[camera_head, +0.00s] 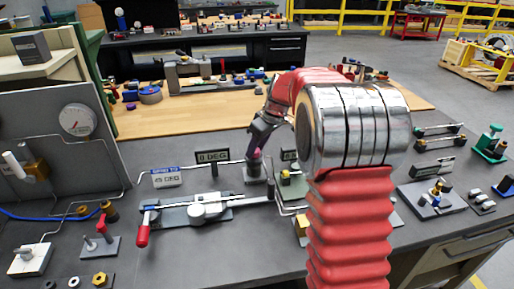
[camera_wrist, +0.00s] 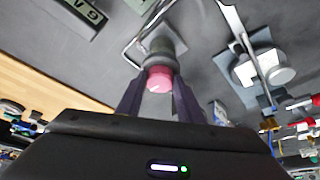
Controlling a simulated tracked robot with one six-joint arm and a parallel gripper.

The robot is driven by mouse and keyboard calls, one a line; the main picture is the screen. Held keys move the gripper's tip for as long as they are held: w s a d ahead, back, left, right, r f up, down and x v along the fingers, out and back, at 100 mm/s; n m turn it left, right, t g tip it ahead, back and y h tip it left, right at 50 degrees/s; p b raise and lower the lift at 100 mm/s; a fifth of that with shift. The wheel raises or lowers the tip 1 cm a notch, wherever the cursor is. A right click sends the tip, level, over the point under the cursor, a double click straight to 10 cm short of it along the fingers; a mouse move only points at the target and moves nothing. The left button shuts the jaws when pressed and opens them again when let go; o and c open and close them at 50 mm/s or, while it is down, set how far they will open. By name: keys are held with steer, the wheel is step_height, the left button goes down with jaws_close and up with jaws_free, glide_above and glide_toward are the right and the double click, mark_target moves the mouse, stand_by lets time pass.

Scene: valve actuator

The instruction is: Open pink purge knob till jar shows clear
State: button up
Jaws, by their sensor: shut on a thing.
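The pink knob (camera_wrist: 159,80) sits on a dark grey round base in the wrist view, with a white mark on its face. My gripper (camera_wrist: 157,92) has one dark finger on each side of it and is shut on it. In the head view the pink knob (camera_head: 257,155) shows small below my gripper (camera_head: 258,145), on a dark post on the bench. A pale, glassy-looking cylinder (camera_wrist: 281,75) lies beside a white block on a grey plate to the right of the knob. I cannot tell for sure whether it is the jar, or its contents' colour.
A sign reading 0 DEG (camera_head: 213,157) stands left of the knob; a 45 DEG tag (camera_head: 167,177) is nearby. A grey valve actuator with a red-handled lever (camera_head: 142,230) lies in front. Thin metal tubing runs close to the knob. A pressure gauge (camera_head: 78,120) is on the left panel.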

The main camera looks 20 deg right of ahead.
steer(key=shift+m, duration=0.4)
steer(key=shift+a+m+t+h, duration=0.15)
steer(key=shift+m+h, duration=0.25)
steer(key=shift+m, duration=0.45)
steer(key=shift+a+m+t+h, duration=0.15)
steer(key=shift+m+h, duration=0.25)
steer(key=shift+m, duration=0.45)
steer(key=m+h, duration=0.1)
steer(key=m, duration=0.3)
steer(key=shift+a+m+h, duration=0.15)
steer(key=shift+m+h, duration=0.15)
steer(key=shift+h, duration=0.1)
steer(key=m, duration=0.1)
steer(key=m+h, duration=0.1)
steer(key=m, duration=0.1)
steer(key=m+g, duration=0.1)
steer(key=shift+w+a+m+h, duration=0.15)
steer(key=shift+a+m+h, duration=0.1)
steer(key=shift+m+h, duration=0.05)
steer(key=shift+w+a+m+g+h, duration=0.1)
steer(key=shift+m+g+h, duration=0.4)
steer(key=shift+m, duration=1.3)
steer(key=o, duration=1)
steer(key=shift+o, duration=0.2)
